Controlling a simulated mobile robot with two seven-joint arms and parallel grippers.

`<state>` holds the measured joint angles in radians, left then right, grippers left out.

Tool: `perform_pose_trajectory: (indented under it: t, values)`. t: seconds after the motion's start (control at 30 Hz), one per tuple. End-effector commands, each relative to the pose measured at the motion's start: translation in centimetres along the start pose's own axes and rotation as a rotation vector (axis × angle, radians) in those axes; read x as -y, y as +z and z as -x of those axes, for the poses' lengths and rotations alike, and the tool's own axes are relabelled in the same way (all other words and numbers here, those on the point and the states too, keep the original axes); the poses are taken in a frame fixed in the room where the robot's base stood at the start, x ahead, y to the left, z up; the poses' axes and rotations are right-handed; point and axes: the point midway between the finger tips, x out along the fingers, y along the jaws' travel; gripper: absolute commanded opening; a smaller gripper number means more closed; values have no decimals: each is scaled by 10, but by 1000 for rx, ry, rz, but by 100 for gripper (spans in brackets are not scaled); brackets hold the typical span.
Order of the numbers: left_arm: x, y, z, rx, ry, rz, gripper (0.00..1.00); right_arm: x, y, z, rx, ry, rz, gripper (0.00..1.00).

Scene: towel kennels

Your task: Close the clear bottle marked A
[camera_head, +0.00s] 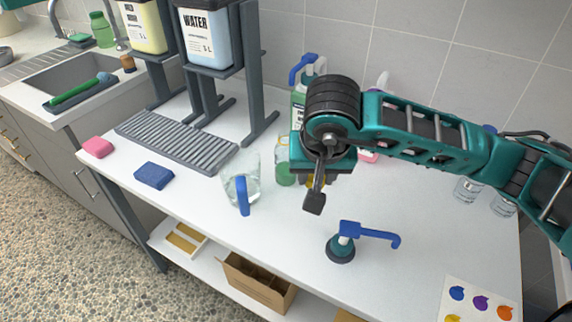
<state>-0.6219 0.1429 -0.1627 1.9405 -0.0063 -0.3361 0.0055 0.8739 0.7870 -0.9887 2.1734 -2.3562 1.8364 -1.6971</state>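Two clear bottles stand at the right of the white counter, one (467,190) beside the other (503,205). Both are partly behind my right arm, and I cannot read an A on either. A blue pump head with a dark teal collar (341,248) stands on the counter in front of my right gripper. My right gripper (315,200) hangs over the middle of the counter, fingers pointing down, apart from the pump head. Its fingers overlap in this view, so its opening is hidden. My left gripper is out of view.
A clear jug with a blue handle (240,185) stands left of my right gripper. Green bottles (285,172) stand behind the gripper, partly hidden. A blue sponge (154,175), a drain grate (175,143) and a WATER container (208,45) are left.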

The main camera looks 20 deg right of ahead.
Motion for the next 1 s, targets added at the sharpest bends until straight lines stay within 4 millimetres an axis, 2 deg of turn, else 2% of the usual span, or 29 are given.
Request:
perform_pose_trajectory:
  t: [0.1, 0.23, 0.6, 0.9, 1.0]
  values:
    - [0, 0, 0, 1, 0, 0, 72, 2, 2, 0, 3, -71, 173, 10]
    - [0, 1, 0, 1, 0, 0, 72, 5, 2, 1, 4, -120, 290, 10]
    - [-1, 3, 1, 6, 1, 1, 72, 7, 3, 1, 4, -142, 345, 10]
    - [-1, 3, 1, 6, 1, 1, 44, 7, 3, 1, 4, -141, 344, 10]
    - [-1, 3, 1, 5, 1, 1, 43, 7, 3, 1, 5, -141, 343, 10]
